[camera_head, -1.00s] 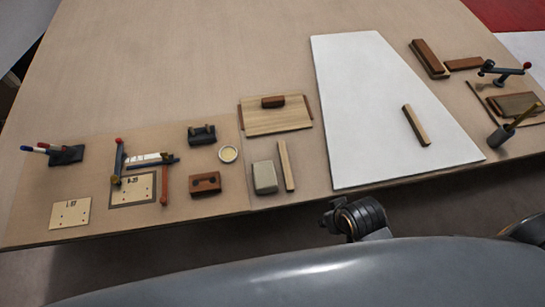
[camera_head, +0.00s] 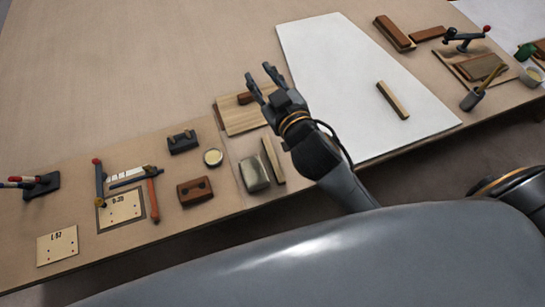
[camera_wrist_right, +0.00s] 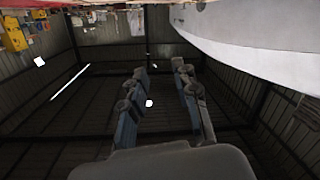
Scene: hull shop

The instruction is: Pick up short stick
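Two pale wooden sticks lie on the table. One stick (camera_head: 393,100) is on the white sheet (camera_head: 340,62), and another stick (camera_head: 273,161) lies beside a grey-green block (camera_head: 253,174). I cannot tell which the task calls the short stick. My right gripper (camera_head: 260,74) is open and empty, raised over the table and partly covering the wooden board (camera_head: 233,120). My left gripper is not in view.
The table's back left is clear.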

